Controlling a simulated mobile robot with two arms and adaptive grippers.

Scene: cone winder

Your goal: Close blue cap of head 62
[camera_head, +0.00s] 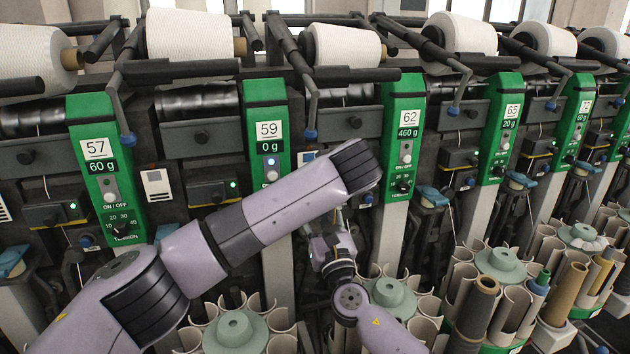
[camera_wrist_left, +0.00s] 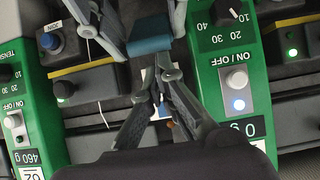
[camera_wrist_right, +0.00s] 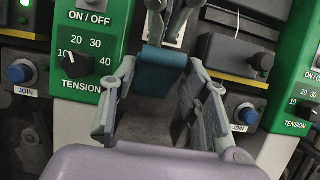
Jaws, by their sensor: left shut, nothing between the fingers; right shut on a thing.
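The teal-blue cap (camera_wrist_right: 163,61) is between the panels of heads 59 and 62, and it also shows in the left wrist view (camera_wrist_left: 149,36). My right gripper (camera_wrist_right: 157,92) is shut on this cap, with a finger on either side of it. My left gripper (camera_wrist_left: 161,84) is shut and empty, with its tips close beside the cap; I cannot tell if they touch it. In the head view my left arm crosses in front, so the cap and both sets of fingertips are hidden. The head 62 panel (camera_head: 402,135) is green and reads 460 g.
The head 59 panel (camera_head: 267,130) stands to the left and the head 65 panel (camera_head: 502,125) to the right. A yarn cone (camera_head: 345,45) sits above. Green-hubbed tube holders (camera_head: 236,330) stand below. Little free room is left between the panels.

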